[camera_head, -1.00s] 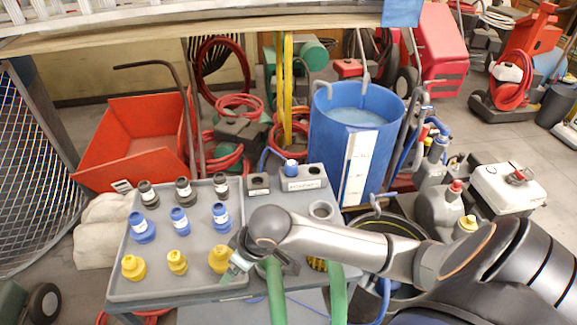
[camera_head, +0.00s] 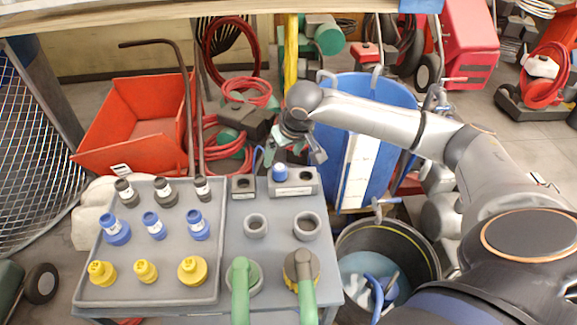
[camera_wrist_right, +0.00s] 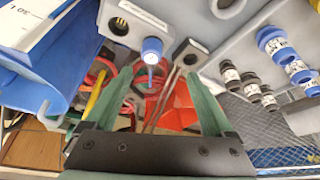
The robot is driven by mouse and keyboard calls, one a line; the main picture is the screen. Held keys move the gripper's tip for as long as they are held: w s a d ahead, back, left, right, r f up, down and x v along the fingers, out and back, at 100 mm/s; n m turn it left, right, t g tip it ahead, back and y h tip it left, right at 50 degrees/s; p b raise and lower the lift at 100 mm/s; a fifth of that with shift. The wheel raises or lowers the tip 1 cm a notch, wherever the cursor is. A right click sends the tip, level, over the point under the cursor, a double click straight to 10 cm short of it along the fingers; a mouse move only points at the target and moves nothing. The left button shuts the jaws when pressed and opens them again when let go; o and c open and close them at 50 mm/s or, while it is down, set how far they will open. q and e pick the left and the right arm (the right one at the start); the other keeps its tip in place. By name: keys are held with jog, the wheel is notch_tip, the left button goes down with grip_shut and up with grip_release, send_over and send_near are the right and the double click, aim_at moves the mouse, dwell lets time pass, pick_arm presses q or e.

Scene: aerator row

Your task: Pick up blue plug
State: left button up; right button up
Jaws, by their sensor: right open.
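A blue plug (camera_head: 280,172) stands upright in the left hole of a grey two-hole block (camera_head: 306,185) at the back of the table. It also shows in the right wrist view (camera_wrist_right: 152,50), just beyond the fingertips. Several blue plugs (camera_head: 153,225) with white labels stand in the middle row of the grey tray (camera_head: 145,297), with black ones behind and yellow ones in front. My right gripper (camera_head: 298,152) is above and behind the block, open, with nothing between its green fingers (camera_wrist_right: 158,78). My left gripper is in neither view.
A small grey one-hole block (camera_head: 243,187) stands left of the two-hole block. Two empty round sockets (camera_head: 256,226) and two green hoses (camera_head: 240,290) are in front. A blue barrel (camera_head: 372,135) stands behind my right arm; a dark bucket (camera_head: 425,243) is at right.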

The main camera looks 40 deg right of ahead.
aim_at(280, 167)
jog(key=x, duration=0.6)
jog(key=shift+w+d, duration=0.2)
jog(key=shift+d, duration=0.15)
jog(key=shift+d+b+x, duration=0.15)
jog(key=shift+x, duration=0.9)
jog(key=shift+d+b+x, duration=0.2)
jog(key=shift+x, duration=0.85)
jog(key=shift+d+b+x, duration=0.15)
jog(key=shift+x, duration=0.9)
jog(key=shift+w+r, duration=0.15)
grip_shut()
